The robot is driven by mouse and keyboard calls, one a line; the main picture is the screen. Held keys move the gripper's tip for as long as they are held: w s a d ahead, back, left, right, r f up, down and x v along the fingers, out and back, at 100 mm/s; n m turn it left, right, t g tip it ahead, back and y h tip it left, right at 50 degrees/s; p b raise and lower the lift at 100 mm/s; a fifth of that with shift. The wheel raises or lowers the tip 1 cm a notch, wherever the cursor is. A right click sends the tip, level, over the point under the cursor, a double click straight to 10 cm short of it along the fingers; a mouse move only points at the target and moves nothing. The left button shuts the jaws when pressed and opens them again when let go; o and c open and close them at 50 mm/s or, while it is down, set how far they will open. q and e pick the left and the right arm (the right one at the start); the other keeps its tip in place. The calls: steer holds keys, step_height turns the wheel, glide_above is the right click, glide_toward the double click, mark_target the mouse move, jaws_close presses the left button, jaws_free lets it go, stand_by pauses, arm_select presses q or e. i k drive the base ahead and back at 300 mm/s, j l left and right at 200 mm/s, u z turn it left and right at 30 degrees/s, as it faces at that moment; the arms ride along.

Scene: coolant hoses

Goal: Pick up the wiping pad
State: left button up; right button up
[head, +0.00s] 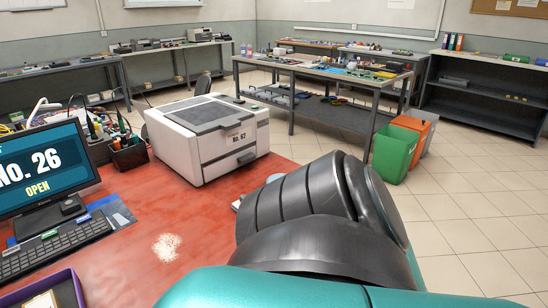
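I cannot clearly make out the wiping pad in the head view. A small pale object (237,204) shows at the left edge of my dark arm link, on or just above the red tabletop (210,215); most of it is hidden, and I cannot tell whether it is the pad or part of my gripper. My arm in dark grey and teal fills the lower right and covers that side of the table. Neither gripper's fingers can be seen. A whitish, grainy patch (166,246) lies on the bare tabletop.
A white boxy machine (207,135) stands at the table's back. At left are a monitor (45,170), a keyboard (55,245) and a pen holder (128,154). A purple-rimmed tray (48,290) sits at the front left. Green (395,152) and orange bins stand on the floor beyond.

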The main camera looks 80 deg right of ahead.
mark_target(235, 206)
steer(key=z, duration=2.35)
